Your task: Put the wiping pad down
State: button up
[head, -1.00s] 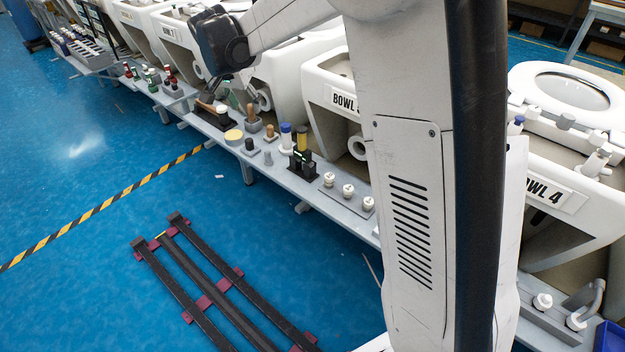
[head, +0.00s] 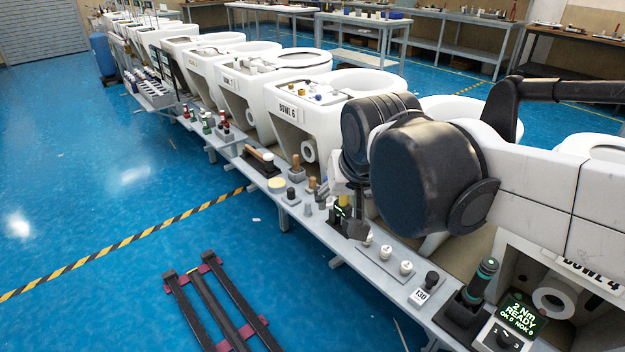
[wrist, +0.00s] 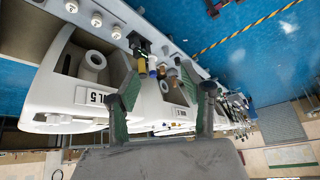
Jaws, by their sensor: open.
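No wiping pad is between my fingers. A block with a long wooden handle (head: 260,153) lies on the bench in the head view, left of my gripper. A round yellow pad (head: 277,184) lies beside it. I cannot tell which of these is the wiping pad. My gripper (wrist: 168,82) is open and empty in the wrist view, its two fingers spread wide. In the head view my gripper is partly hidden by my dark wrist joint, over the bench near the black stand.
The grey bench (head: 318,228) carries white round parts (head: 386,252), a "130" tag (head: 420,296) and a screwdriver dock with a lit display (head: 521,312). Toilet bowl 6 (head: 291,109) stands behind it. Dark rails (head: 212,305) lie on the blue floor.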

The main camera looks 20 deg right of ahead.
jog(key=s+f+n+t, duration=0.1)
jog(key=s+f+n, duration=0.1)
jog(key=s, duration=0.6)
jog(key=shift+s+f+y, duration=0.15)
jog(key=shift+f+y, duration=0.15)
jog(key=shift+f, duration=0.6)
jog(key=shift+a, duration=0.1)
notch_tip(320, 180, up, 7)
jog(key=p, duration=0.7)
jog(key=shift+r, duration=0.15)
jog(key=shift+o, duration=0.5)
